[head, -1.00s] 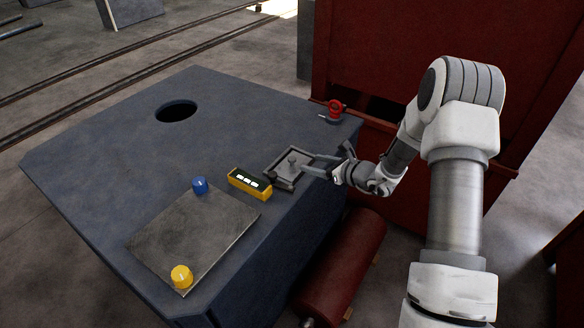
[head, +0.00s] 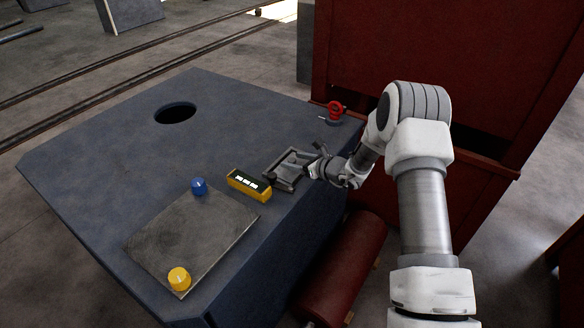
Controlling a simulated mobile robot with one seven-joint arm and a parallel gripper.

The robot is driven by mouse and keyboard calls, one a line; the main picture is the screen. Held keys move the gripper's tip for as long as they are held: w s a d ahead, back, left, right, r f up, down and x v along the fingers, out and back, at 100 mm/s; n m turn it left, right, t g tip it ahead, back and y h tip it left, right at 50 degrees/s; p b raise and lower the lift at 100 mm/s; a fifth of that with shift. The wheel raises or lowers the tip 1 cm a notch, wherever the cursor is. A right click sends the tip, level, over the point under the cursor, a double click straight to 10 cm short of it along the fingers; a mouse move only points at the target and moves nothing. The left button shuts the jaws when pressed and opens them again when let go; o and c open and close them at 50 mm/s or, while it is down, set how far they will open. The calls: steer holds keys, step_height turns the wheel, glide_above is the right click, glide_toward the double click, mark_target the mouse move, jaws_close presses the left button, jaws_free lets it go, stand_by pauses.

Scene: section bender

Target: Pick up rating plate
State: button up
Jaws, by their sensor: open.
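A small dark grey plate-like piece (head: 287,183), the likeliest rating plate, lies on the blue-grey bench top near its right edge. In the earlier view it shows a raised rim and a small knob in its middle. My gripper (head: 288,165) reaches in from the right with its fingers open over this piece. The fingers cover most of it, so I cannot tell whether they touch it. A larger flat grey plate (head: 190,240) lies at the bench's front, with a blue cap (head: 198,186) and a yellow cap (head: 179,278) at its corners.
A red shackle-like piece (head: 335,111) is behind, near a red cabinet (head: 410,50). The bench (head: 110,150) has a round hole (head: 175,113) and clear room at the back left. A red cylinder (head: 343,265) lies below.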

jaws_close()
steer(key=shift+r, duration=0.15)
